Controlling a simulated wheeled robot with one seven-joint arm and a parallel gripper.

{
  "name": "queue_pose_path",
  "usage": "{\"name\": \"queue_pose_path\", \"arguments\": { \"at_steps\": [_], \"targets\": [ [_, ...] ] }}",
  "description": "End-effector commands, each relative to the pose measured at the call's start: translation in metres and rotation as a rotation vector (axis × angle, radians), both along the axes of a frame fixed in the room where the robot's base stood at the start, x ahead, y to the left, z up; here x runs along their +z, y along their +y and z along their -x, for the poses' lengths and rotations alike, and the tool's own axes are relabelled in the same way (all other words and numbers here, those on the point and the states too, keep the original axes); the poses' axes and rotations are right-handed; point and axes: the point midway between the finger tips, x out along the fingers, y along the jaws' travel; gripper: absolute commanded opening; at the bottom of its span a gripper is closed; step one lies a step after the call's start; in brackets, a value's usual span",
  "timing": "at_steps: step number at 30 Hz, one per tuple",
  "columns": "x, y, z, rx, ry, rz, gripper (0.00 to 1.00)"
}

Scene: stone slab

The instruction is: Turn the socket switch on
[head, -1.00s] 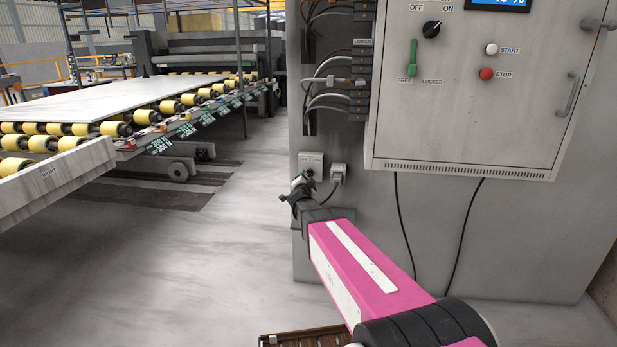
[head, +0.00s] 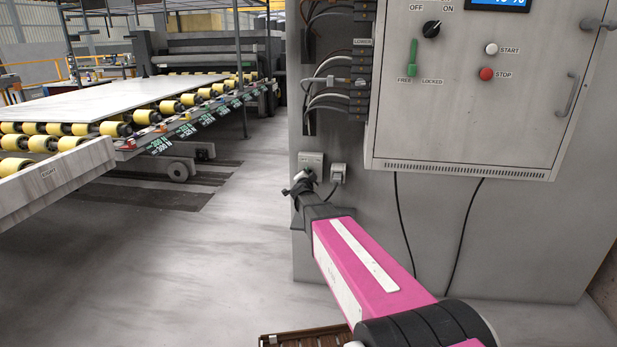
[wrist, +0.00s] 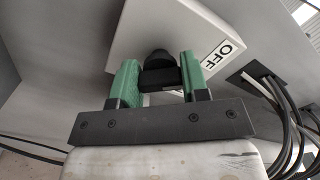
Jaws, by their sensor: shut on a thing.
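The socket switch is a black knob (wrist: 158,66) on a pale socket box (wrist: 195,30) in the wrist view. An "OFF" label (wrist: 225,50) is printed beside the knob. My gripper (wrist: 157,74) has its two green fingers on either side of the knob and is shut on it. In the head view the socket box (head: 311,159) is low on the grey cabinet's left part. My gripper (head: 302,184) is right at it and hides most of the knob, so its exact angle is unclear there.
A second small socket with a plug and cord (head: 338,172) is just right of the socket box. Dark cables (wrist: 275,95) run close by in the wrist view. A control cabinet (head: 480,120) stands above right. A roller conveyor with a slab (head: 120,100) is at left.

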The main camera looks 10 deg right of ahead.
Motion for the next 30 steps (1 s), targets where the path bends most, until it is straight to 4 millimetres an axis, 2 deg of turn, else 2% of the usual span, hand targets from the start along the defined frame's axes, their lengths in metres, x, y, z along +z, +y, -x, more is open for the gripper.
{"name": "queue_pose_path", "arguments": {
  "at_steps": [11,30],
  "targets": [
    [0.0,0.0001,0.0003,-0.001,-0.05,-0.155,0.18],
    [0.0011,0.0004,0.0003,0.0,-0.234,-0.722,0.18]
  ]
}}
